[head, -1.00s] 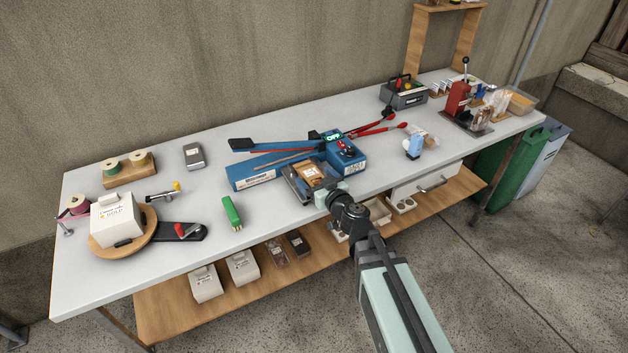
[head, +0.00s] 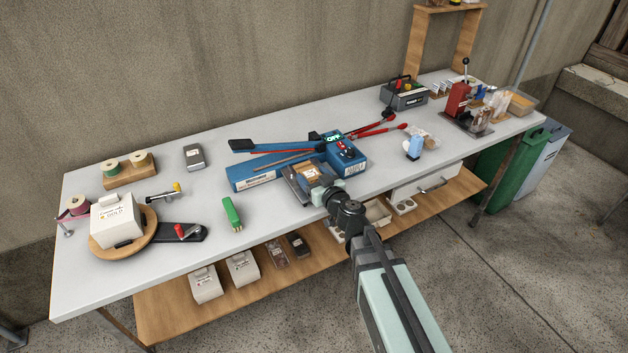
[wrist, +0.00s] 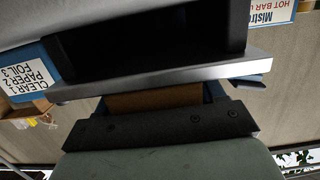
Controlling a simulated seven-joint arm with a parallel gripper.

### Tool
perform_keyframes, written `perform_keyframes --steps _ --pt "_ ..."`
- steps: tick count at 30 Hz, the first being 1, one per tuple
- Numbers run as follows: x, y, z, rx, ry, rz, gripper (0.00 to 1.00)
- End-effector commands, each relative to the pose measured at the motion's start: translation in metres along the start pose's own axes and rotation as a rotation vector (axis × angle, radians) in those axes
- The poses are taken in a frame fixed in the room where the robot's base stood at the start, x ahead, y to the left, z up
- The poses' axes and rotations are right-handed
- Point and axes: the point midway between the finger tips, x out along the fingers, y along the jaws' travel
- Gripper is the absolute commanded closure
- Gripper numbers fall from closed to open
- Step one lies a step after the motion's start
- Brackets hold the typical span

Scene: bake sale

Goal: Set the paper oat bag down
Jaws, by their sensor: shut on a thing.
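The paper oat bag (head: 311,172) is brown with a white label. It is at the front of the blue sealing machine (head: 343,158), over the machine's grey tray (head: 291,186). My gripper (head: 322,188) is shut on its near end, at the front edge of the table. In the wrist view a brown strip of the bag (wrist: 155,101) shows between a grey bar and a dark bar. Most of the bag is hidden there. I cannot tell whether its underside touches the tray.
A blue bottle (head: 413,148) stands to the right.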

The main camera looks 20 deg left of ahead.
Motion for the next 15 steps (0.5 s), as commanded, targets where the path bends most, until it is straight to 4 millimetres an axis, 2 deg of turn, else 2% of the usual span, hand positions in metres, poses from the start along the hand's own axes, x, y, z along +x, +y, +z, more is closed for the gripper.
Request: perform_keyframes --steps 8,15 --pt "-0.002 0.0 -0.01 -0.001 0.001 -0.001 0.47" --pt "-0.007 0.0 -0.042 -0.003 0.003 0.0 0.47"
